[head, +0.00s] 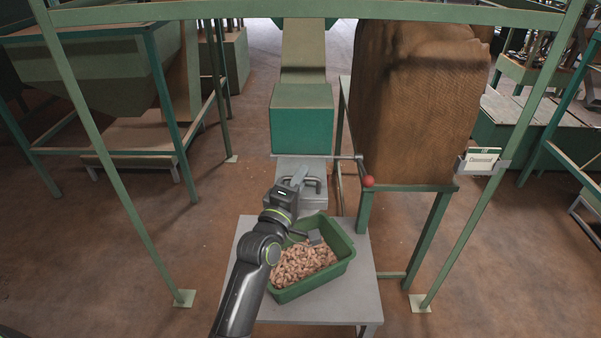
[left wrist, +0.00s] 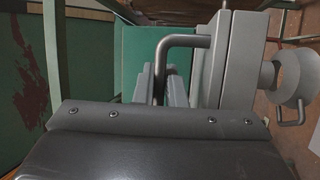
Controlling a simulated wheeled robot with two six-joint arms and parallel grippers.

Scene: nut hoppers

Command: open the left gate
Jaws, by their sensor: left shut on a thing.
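A grey gate plate (head: 290,168) with a U-shaped handle (head: 314,182) sits below a green chute box (head: 303,118) in the middle of the head view. My left gripper (head: 300,177) reaches up to this handle. In the left wrist view the fingers (left wrist: 166,88) are shut on the handle bar (left wrist: 185,41), one on each side of it. The grey gate body (left wrist: 236,62) stands just right of the fingers there. Part of the gate is hidden behind my gripper in the head view. My right gripper is in neither view.
A green bin (head: 338,270) of nuts with a scoop (head: 315,237) stands on a grey table (head: 352,300) below the gate. A rod with a red ball (head: 368,181) sticks out to the right. A brown sack (head: 415,90) stands on a green stand. Green frame posts flank the place.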

